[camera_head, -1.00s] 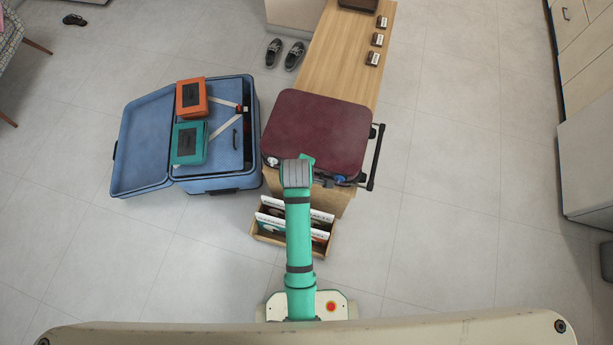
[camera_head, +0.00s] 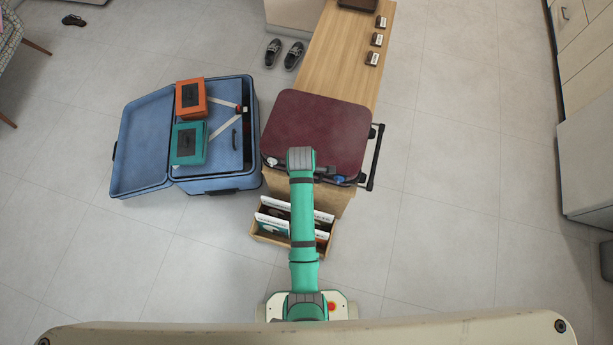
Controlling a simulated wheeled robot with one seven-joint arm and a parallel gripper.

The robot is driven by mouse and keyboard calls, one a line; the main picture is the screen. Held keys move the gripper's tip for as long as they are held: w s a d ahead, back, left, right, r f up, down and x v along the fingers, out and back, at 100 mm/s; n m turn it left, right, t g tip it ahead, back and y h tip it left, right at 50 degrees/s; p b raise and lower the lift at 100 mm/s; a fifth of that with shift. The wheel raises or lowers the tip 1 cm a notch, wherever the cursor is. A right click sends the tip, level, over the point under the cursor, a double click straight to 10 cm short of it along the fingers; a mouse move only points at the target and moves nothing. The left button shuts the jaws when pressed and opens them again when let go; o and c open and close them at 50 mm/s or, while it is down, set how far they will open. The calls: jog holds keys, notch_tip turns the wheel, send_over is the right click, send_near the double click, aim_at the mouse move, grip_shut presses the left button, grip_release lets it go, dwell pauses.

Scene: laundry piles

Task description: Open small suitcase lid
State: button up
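The small suitcase (camera_head: 318,125) is dark red and lies flat on the near end of a wooden bench, with its lid shut. A black handle (camera_head: 376,158) sticks out on its right side. White and blue parts show along its near edge. My green arm reaches up from below, and its grey end joint covers the middle of the suitcase's near edge.
A large blue suitcase (camera_head: 140,150) lies open at left, with an orange box (camera_head: 191,98) and a teal box (camera_head: 188,143) on it. A wooden crate (camera_head: 268,239) of sleeved items stands below the bench (camera_head: 338,65). Shoes (camera_head: 283,54) lie behind. The floor at right is clear.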

jog(key=shift+w+f, duration=0.15)
jog(key=shift+f, duration=0.4)
grip_shut()
jog(key=shift+d, duration=0.1)
